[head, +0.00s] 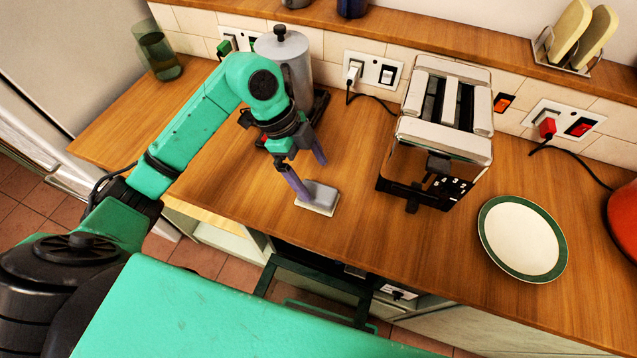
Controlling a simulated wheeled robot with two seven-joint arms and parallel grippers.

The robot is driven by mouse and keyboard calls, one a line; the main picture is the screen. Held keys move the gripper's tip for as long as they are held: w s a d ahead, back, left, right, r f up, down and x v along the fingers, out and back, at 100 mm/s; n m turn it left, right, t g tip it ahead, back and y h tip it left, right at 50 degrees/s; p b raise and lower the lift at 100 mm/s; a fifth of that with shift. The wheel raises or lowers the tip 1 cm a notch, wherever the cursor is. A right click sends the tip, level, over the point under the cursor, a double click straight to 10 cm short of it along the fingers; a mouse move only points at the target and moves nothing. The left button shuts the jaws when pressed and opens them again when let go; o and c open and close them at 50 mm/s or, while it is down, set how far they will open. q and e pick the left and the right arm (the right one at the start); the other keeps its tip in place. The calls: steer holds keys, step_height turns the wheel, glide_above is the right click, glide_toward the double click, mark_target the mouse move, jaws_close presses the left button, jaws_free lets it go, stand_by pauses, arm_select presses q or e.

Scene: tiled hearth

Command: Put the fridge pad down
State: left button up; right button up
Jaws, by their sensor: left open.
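The fridge pad (318,198), a small grey block with a pale base, lies flat on the wooden counter (370,235) near its front edge. My left gripper (313,177) is open, its two purple fingers spread just behind and above the pad. One fingertip is close to the pad's left side; I cannot tell whether it touches. The other finger is behind the pad, apart from it. My right gripper is not in view.
A chrome toaster (443,125) stands right of the pad, with a green-rimmed plate (521,238) farther right. A glass (156,52) stands at the far left. Counter between pad and toaster is clear.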

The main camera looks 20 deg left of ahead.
arm_select(q)
steer(key=v, duration=0.7)
steer(key=shift+r+b, duration=0.2)
steer(key=shift+b, duration=0.15)
steer(key=shift+a, duration=0.1)
